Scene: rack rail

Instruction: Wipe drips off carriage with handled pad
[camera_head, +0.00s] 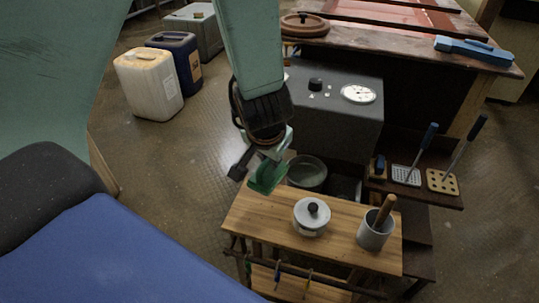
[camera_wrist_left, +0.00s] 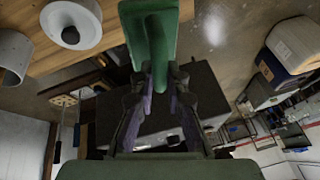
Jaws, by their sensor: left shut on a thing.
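My left gripper (camera_head: 266,153) is shut on a green handled pad (camera_head: 267,177), which hangs over the far left edge of a wooden-topped stand (camera_head: 262,222). In the left wrist view the pad (camera_wrist_left: 152,32) shows with its handle between the two fingers (camera_wrist_left: 158,88). I cannot tell whether the pad touches the wood. No carriage can be told for certain, and I make out no drips. My right gripper is not in view.
Behind are a round metal pan (camera_head: 307,172) and a grey box (camera_head: 335,115) with a dial.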

